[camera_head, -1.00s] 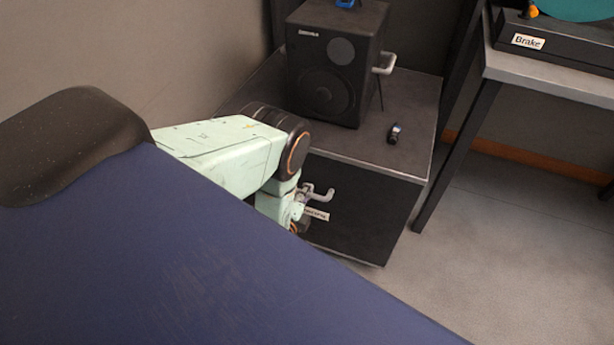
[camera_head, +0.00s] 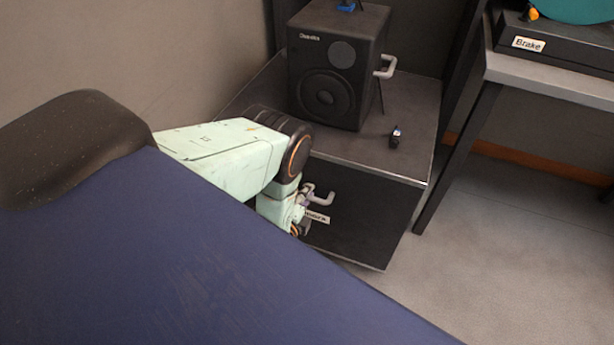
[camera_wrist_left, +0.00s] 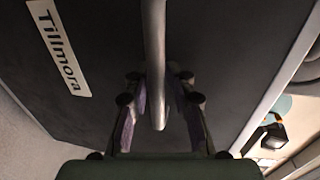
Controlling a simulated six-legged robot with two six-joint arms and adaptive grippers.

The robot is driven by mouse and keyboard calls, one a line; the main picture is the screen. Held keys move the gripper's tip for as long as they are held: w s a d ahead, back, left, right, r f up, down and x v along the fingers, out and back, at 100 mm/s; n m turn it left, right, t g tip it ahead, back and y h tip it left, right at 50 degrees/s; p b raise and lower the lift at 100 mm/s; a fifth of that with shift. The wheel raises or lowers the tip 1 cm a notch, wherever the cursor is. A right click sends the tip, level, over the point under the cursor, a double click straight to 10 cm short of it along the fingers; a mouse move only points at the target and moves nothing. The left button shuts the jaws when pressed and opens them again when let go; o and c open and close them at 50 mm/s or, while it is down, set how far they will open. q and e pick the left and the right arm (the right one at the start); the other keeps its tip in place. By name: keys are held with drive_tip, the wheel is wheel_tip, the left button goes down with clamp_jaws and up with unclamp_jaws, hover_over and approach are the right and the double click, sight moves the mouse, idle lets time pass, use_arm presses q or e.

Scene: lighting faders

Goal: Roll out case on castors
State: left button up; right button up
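The black case (camera_head: 368,215) stands low on the floor against the wall, with a grey bar handle (camera_head: 323,199) and a white label (camera_head: 316,217) on its front. In the left wrist view, the handle bar (camera_wrist_left: 155,55) lies between the two fingers (camera_wrist_left: 158,100). The fingertips lean in close on both sides of it and look shut on it. Castors are not visible. My right gripper is in neither view.
A black loudspeaker (camera_head: 328,90) with a side handle stands on the case. A small dark object (camera_head: 396,138) lies beside it. A grey table (camera_head: 550,80) with a "Brake" device (camera_head: 560,45) stands at right, its leg close to the case. Floor (camera_head: 490,270) in front is clear.

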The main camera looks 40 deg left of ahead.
use_arm(q)
drive_tip(key=shift+s+f, duration=0.1)
drive_tip(key=shift+s+d, duration=0.1)
drive_tip(key=shift+s, duration=0.15)
drive_tip(key=v, duration=1.1)
drive_tip(key=shift+s+r, duration=0.15)
drive_tip(key=shift+r, duration=0.1)
